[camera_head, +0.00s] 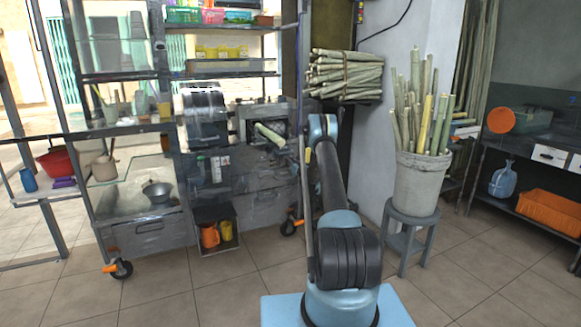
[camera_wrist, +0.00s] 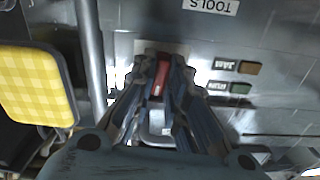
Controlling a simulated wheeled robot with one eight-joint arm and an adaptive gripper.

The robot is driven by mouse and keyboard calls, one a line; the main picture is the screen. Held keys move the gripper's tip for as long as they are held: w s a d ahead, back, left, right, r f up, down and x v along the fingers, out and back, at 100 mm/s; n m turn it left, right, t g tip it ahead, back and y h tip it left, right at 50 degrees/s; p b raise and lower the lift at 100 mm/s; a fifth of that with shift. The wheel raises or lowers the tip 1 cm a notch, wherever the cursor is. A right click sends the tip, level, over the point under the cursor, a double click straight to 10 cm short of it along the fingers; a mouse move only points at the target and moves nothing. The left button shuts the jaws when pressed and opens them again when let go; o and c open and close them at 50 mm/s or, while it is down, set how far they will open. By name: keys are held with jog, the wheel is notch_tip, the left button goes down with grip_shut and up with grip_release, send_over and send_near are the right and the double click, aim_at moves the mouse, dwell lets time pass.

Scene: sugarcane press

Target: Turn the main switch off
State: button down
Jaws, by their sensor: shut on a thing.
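In the wrist view, my gripper (camera_wrist: 161,68) has its fingers closed around a narrow red switch lever (camera_wrist: 158,78), which I take to be the main switch. The lever sits on a light plate (camera_wrist: 150,47) on a grey panel (camera_wrist: 205,45). The fingers cover most of the lever's sides, so its exact position is hard to read. A pale metal loop (camera_wrist: 158,128) shows between the fingers. In the head view, my arm reaches forward at the centre, and the gripper and the lever cannot be made out there.
Beside the lever are an orange-brown button (camera_wrist: 249,67) and a green button (camera_wrist: 240,88) with labels. A grey pole (camera_wrist: 90,60) and a yellow checkered pad (camera_wrist: 35,90) are at left. In the head view, the press (camera_head: 262,125) stands left of my arm, a cane bucket (camera_head: 420,185) right.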

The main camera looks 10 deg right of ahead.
jog(key=shift+n, duration=0.6)
jog(key=c, duration=1.6)
grip_release()
jog(key=shift+f, duration=0.1)
jog(key=shift+s, duration=0.1)
jog(key=v, duration=1.1)
jog(key=shift+s+d, duration=0.2)
jog(key=shift+s, duration=0.15)
